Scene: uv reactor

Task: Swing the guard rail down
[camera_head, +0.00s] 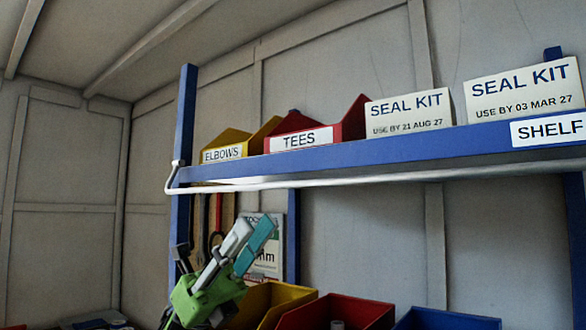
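The guard rail (330,182) is a thin pale bar running along the front of the shelf, just below its blue edge in the picture. Its left end bends up to a small bracket (177,163) at the blue left post. My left gripper (254,231) has a green body, with one pale grey and one teal finger. It points up and right, below the rail in the picture and apart from it. Nothing shows between its fingers, but whether it is open or shut is unclear. My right gripper is out of view.
The blue shelf (400,150) holds a yellow ELBOWS bin (222,153), a red TEES bin (299,139) and two SEAL KIT boxes (408,111). Below are yellow (275,300), red (338,311) and blue (447,319) bins. The blue left post (187,100) stands near my gripper.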

